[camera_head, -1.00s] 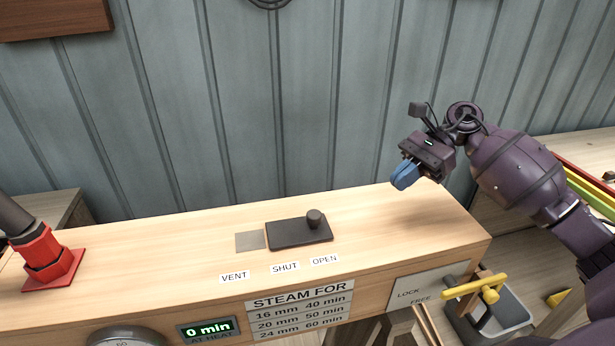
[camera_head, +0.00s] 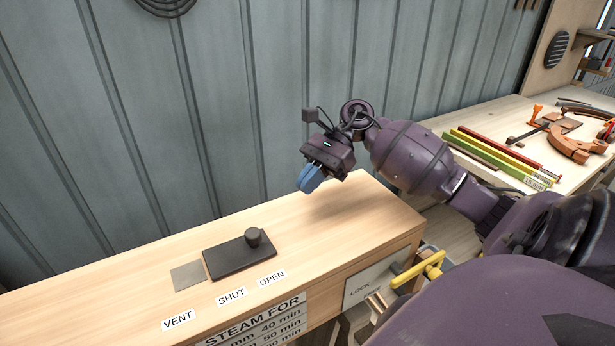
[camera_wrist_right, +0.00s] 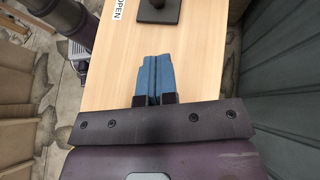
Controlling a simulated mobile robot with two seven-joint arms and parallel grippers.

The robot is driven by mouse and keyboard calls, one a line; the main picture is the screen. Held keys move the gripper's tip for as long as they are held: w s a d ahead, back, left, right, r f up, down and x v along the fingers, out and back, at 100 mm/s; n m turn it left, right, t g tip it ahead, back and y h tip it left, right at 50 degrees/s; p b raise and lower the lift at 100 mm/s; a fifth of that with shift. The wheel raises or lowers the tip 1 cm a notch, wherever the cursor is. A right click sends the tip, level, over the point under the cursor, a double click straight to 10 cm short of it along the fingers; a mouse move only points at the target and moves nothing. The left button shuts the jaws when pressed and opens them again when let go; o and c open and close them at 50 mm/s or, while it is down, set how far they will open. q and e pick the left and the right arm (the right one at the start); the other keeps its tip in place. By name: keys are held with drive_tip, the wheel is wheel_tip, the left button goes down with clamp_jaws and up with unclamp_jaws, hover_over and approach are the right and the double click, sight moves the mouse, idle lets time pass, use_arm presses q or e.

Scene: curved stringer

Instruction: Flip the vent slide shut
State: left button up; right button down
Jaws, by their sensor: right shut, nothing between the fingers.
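The vent slide is a dark flat plate (camera_head: 239,258) with a round black knob (camera_head: 254,237) on top of the wooden box. The knob is at the plate's right end, above the OPEN label (camera_head: 272,279). The SHUT label (camera_head: 231,297) and the VENT label (camera_head: 178,320) lie further left. A grey square (camera_head: 188,276) shows bare at the plate's left. My right gripper (camera_head: 311,178) is shut and empty, above the box's right part, apart from the knob. Its blue fingers (camera_wrist_right: 154,78) are together in the wrist view, with the plate (camera_wrist_right: 158,12) ahead. My left gripper is out of view.
A yellow handle (camera_head: 418,269) sticks out by the LOCK panel at the box's right end. A bench (camera_head: 500,120) at the right holds coloured strips and clamps. A ribbed wall (camera_head: 200,120) stands behind. The box top between gripper and knob is clear.

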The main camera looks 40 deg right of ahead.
drive_tip(key=p, duration=0.2)
approach(238, 246)
drive_tip(key=shift+s+a+f, duration=0.25)
drive_tip(key=shift+s+a, duration=0.05)
drive_tip(key=shift+s, duration=0.15)
drive_tip(key=shift+s+a+f, duration=0.25)
drive_tip(key=shift+s+a, duration=0.05)
drive_tip(key=shift+s, duration=0.1)
drive_tip(key=shift+a+p, duration=0.35)
drive_tip(key=shift+a, duration=0.1)
drive_tip(key=shift+a+f, duration=0.1)
